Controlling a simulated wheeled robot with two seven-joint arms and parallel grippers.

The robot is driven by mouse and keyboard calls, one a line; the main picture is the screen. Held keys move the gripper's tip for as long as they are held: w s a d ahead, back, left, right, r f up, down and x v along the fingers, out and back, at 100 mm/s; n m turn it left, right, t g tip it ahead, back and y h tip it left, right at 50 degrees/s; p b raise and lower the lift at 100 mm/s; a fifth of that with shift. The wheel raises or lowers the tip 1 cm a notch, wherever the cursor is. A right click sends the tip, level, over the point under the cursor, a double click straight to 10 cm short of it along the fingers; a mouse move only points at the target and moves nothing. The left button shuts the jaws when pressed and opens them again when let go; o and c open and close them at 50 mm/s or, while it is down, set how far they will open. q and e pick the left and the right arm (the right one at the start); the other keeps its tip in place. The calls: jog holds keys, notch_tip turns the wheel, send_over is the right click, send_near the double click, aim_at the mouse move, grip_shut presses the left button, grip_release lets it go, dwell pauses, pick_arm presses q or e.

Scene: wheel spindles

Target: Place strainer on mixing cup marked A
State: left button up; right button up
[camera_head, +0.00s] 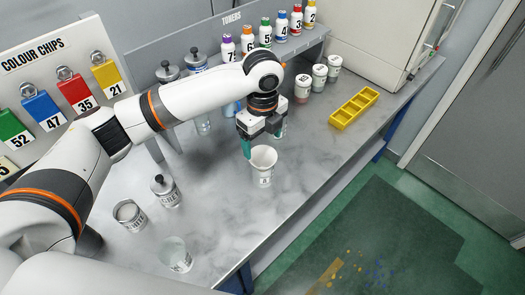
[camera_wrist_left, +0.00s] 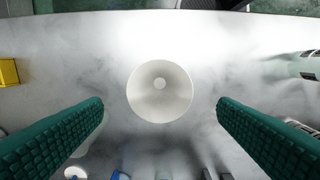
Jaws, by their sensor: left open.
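A white, cone-shaped strainer (camera_head: 263,156) appears to sit upright in the mouth of the cup marked A (camera_head: 265,180), on the grey bench. From above, in the left wrist view, the strainer (camera_wrist_left: 160,92) is a round white cone with a small flat bottom, and it hides the cup. My left gripper (camera_head: 264,143) is open just above and behind it. In the left wrist view, the green fingers stand wide apart on either side of the strainer, not touching it. My right gripper is not in view.
Numbered toner bottles (camera_head: 266,33) line the back shelf. Small jars (camera_head: 319,77) and a yellow tray (camera_head: 354,107) are at the right. The bench right of the cup is clear.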

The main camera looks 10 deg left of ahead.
pick_arm(q)
notch_tip(320, 180, up, 7)
jog(key=b, duration=0.1)
jog(key=shift+r, duration=0.15)
dwell(0.3)
